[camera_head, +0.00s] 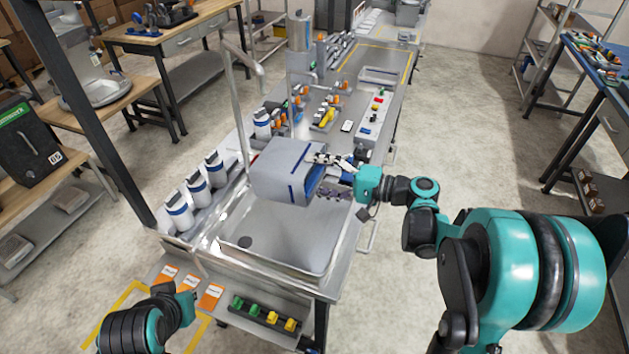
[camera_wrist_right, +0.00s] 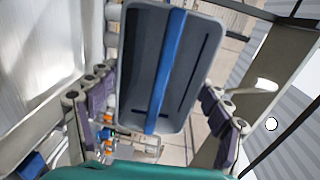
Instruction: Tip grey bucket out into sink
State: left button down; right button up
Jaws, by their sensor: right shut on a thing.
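The grey bucket (camera_head: 280,172) is above the sink (camera_head: 295,238) in the head view, tipped well over from upright. My right gripper (camera_head: 338,178) is shut on it from the right. In the right wrist view the bucket (camera_wrist_right: 190,70) shows between the purple-grey fingers of my right gripper (camera_wrist_right: 158,125), with a blue strip across it. No loose contents show in it. The sink basin looks empty apart from a dark round drain. Of my left arm only a part shows at the bottom left; its fingers are not visible.
White bottles with blue bands (camera_head: 198,190) stand along the sink's left side. A tall tap (camera_head: 240,65) rises behind the bucket. A dark tray with green and yellow pieces (camera_head: 266,316) and orange cards (camera_head: 210,297) lie in front.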

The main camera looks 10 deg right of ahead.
jog(key=shift+s+d+f+t+y+b, duration=0.2)
jog(key=shift+y+b, duration=0.25)
jog(key=shift+b, duration=0.5)
jog(key=shift+d+f+t+y+b, duration=0.15)
jog(key=shift+t+y+b, duration=0.25)
jog(key=shift+b, duration=0.55)
jog(key=shift+s+d+r+y+b, duration=0.1)
jog(key=shift+d+r+y+b, duration=0.15)
jog(key=shift+y+b, duration=0.35)
